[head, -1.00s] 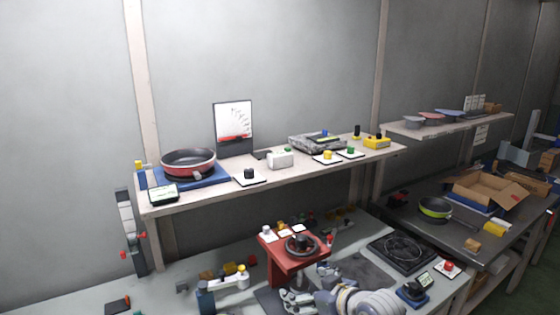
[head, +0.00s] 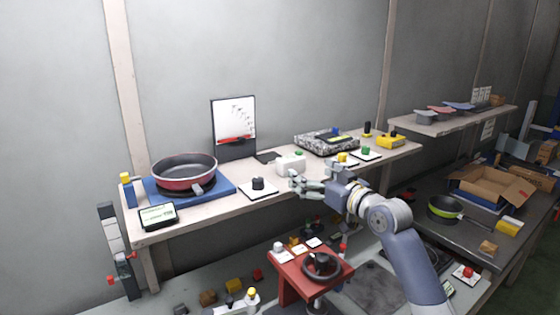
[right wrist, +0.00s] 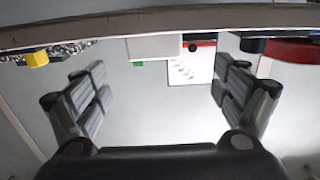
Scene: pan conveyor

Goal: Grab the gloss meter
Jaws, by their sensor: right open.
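The white box with a green button on top, which looks to be the gloss meter (head: 291,165), sits on the upper shelf right of the mirror-like panel. No label can be read on it. My right gripper (head: 314,179) is open and empty at the shelf's front edge, just in front and to the right of the white box, not touching it. In the right wrist view, which looks upside down, the white box (right wrist: 154,46) shows beyond and between the spread fingers (right wrist: 160,95), a little left of centre. My left gripper is not in view.
On the shelf (head: 215,215) stand a red pan (head: 185,172) on a blue base, a black knob on a white plate (head: 258,187), a speckled block (head: 327,142) and a green-knob plate (head: 366,153). A red stand with a handwheel (head: 310,272) is below.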

